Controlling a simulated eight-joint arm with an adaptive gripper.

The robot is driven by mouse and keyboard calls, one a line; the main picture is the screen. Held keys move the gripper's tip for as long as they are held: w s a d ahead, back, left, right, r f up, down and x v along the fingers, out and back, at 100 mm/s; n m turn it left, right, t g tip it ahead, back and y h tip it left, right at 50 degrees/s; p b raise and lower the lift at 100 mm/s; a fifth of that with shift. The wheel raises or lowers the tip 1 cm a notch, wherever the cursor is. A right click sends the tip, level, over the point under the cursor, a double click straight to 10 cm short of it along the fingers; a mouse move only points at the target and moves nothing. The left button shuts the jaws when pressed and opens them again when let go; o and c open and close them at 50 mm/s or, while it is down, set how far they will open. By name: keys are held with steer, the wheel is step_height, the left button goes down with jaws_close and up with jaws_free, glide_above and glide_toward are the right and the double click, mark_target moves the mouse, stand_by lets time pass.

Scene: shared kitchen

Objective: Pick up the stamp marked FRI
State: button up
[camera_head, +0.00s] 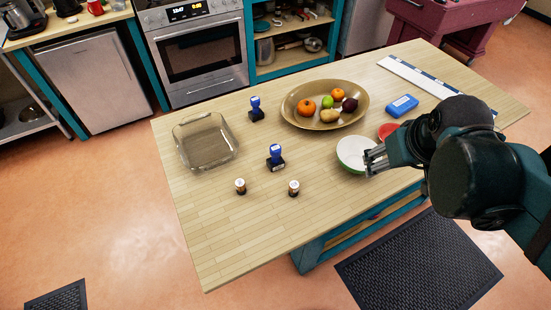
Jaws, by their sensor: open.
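Two stamps with blue handles and dark bases stand upright on the wooden table (225,240). One stamp (256,108) is farther back, left of the fruit platter. The other stamp (276,157) is nearer, around the middle of the table. Their markings are too small to read, so I cannot tell which is marked FRI. My gripper (368,162) is at the right, open and apart from both stamps. It is over or beside the right edge of a white and green bowl (351,150); I cannot tell whether it touches the bowl.
A glass dish (182,133) is at left, an oval fruit platter (291,112) behind. A blue box (402,106) and red item (387,131) are near my arm. The table's front left is clear.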

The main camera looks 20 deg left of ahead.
mark_target(275, 149)
steer(key=w+a+f+n+g+p, duration=0.1)
steer(key=a+n+p, duration=0.3)
steer(key=a, duration=0.6)
steer(key=w+a+f+n+g+p, duration=0.1)
steer(key=a+f+n+g+p, duration=0.1)
steer(key=a, duration=0.8)
steer(key=w+a+f+n+g+p, duration=0.1)
steer(key=a+f+n+p, duration=0.3)
steer(key=a, duration=0.6)
steer(key=shift+w+a+f+n+g+h+p, duration=0.15)
steer(key=shift+n+g+h+p, duration=0.1)
steer(key=shift+n+p, duration=0.5)
steer(key=shift+w+a+r+n+g+h+p, duration=0.15)
steer(key=shift+n+g+p, duration=0.1)
steer(key=shift+n+p, duration=0.5)
steer(key=shift+s+a+f, duration=0.25)
steer(key=shift+a+f, duration=0.05)
steer(key=shift+f, duration=0.15)
steer(key=shift+f, duration=0.15)
steer(key=shift+f, duration=1.15)
steer(key=shift+f, duration=0.15)
steer(key=shift+w+f, duration=0.2)
steer(key=shift+f, duration=2.2)
